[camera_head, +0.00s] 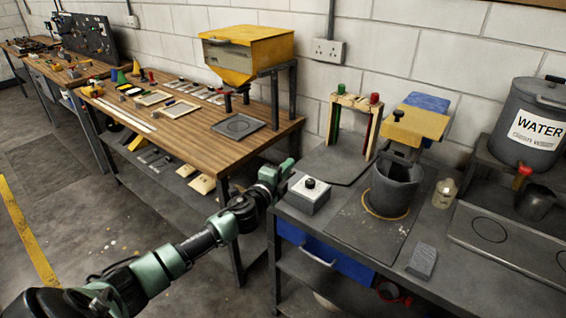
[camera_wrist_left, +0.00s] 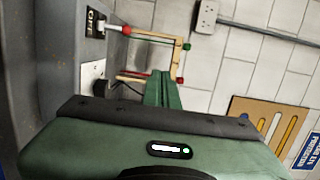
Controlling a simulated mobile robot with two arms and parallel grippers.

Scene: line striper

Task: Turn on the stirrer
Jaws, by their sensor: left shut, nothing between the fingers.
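A small pale box with a black knob on top (camera_head: 310,193) sits at the left front corner of the dark bench. I cannot tell the knob's setting. A dark bucket (camera_head: 395,187) stands to its right on a mat. A yellow block with a black knob (camera_head: 416,124) is behind and above the bucket; any stirring shaft is not clear. My left gripper (camera_head: 284,166) is shut and empty, just left of and above the pale box, apparently apart from it. In the left wrist view its green fingers (camera_wrist_left: 165,88) are together, with the pale box (camera_wrist_left: 92,76) to their left.
A wooden frame with green and red knobs (camera_head: 354,118) stands behind the box. A grey block (camera_head: 422,261) and a small bottle (camera_head: 444,193) are near the bucket. A grey WATER container (camera_head: 526,125) is at the right. A wooden workbench (camera_head: 275,140) stands to the left.

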